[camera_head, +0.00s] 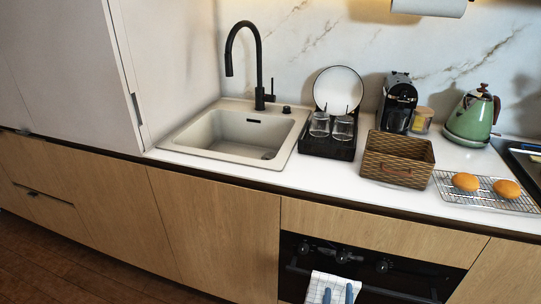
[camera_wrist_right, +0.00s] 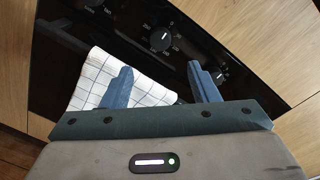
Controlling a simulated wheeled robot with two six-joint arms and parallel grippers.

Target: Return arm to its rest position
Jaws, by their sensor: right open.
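My right gripper (camera_head: 338,294) shows at the bottom edge of the head view, in front of the oven. Only its two blue fingertips show there. In the right wrist view the right gripper (camera_wrist_right: 161,84) is open, with its blue fingers spread apart and nothing held between them. A white checked towel (camera_head: 335,280) hangs at the oven front behind the fingertips. In the wrist view the towel (camera_wrist_right: 88,78) lies behind the left finger; I cannot tell whether they touch. My left gripper is not in view.
The black oven (camera_head: 390,272) has knobs and a handle bar close to the right gripper. The white counter (camera_head: 325,179) above holds a sink (camera_head: 240,132), dish rack (camera_head: 326,146), woven basket (camera_head: 398,158), green kettle (camera_head: 472,116) and cooling rack (camera_head: 484,199) with two buns.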

